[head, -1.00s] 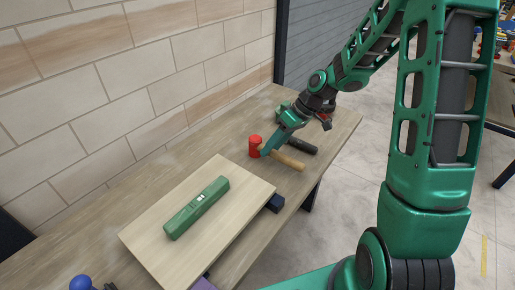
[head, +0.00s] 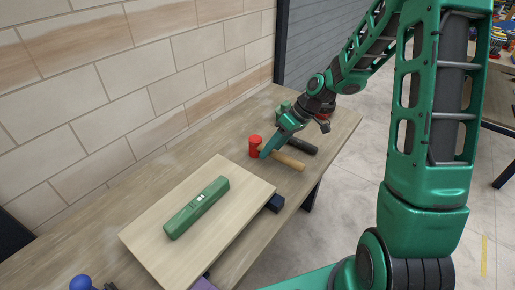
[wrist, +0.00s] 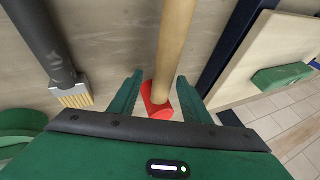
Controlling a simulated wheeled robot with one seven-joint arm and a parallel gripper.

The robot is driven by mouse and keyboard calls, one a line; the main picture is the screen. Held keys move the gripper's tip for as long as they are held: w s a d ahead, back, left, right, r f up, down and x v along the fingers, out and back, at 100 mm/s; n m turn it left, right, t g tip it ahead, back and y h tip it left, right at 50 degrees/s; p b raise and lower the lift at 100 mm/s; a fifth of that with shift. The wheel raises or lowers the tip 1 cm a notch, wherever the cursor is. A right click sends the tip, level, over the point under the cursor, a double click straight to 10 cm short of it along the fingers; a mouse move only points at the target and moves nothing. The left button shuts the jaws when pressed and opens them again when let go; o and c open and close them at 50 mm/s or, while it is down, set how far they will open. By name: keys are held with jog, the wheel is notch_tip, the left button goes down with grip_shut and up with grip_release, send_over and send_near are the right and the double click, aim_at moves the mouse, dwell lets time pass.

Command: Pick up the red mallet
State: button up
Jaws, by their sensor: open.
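The red mallet lies on the wooden table, with its red head (head: 255,146) toward the wall and its wooden handle (head: 288,161) pointing toward the table's front edge. My gripper (head: 266,152) is open, with its fingers down close to the mallet near where the handle meets the head. In the wrist view the red head (wrist: 157,104) and the lower handle (wrist: 172,50) appear between the two green fingers of my gripper (wrist: 154,90), with gaps on both sides. I cannot tell how far the fingertips are above the table.
A brush with a dark handle (wrist: 45,40) lies beside the mallet; the dark handle (head: 301,146) also shows in the head view. A raised board (head: 150,237) holding a green case (head: 197,207) stands on the other side. A brick wall (head: 130,80) runs behind the table.

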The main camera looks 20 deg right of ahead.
jog(key=shift+c, duration=0.6)
grip_shut()
jog(key=shift+d+r, duration=0.1)
jog(key=shift+r, duration=0.1)
jog(key=shift+r, duration=0.3)
jog(key=r, duration=0.4)
jog(key=shift+a+r, duration=0.1)
jog(key=shift+a, duration=0.25)
jog(key=s+a+r, duration=0.3)
jog(key=a+r, duration=0.3)
jog(key=a, duration=0.4)
jog(key=shift+a+r, duration=0.2)
jog(key=shift+a, duration=0.2)
